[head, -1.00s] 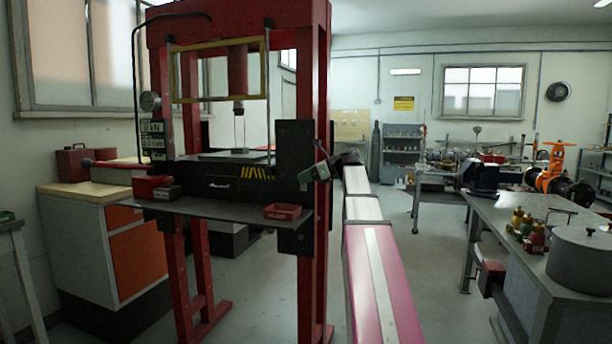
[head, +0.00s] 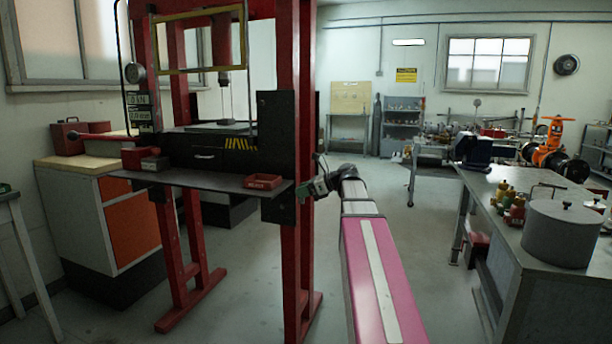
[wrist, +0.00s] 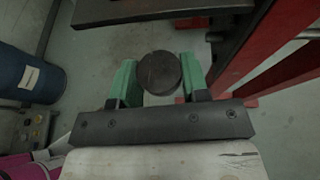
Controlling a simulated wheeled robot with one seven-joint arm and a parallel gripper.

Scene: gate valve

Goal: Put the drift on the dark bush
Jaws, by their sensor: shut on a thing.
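My gripper (head: 322,184) shows in the head view at the end of my outstretched arm, just right of the press's red upright. In the wrist view its two green fingers are shut on a dark round piece, the drift (wrist: 159,73), seen end-on as a disc. Its far end is hidden. I cannot make out the dark bush in either view.
A red press (head: 300,90) with a black bed (head: 190,182) stands left of my arm. A small red tray (head: 263,183) sits on its front shelf. A workbench (head: 505,215) with a grey pot (head: 562,236) is on the right. A blue drum (wrist: 27,75) shows in the wrist view.

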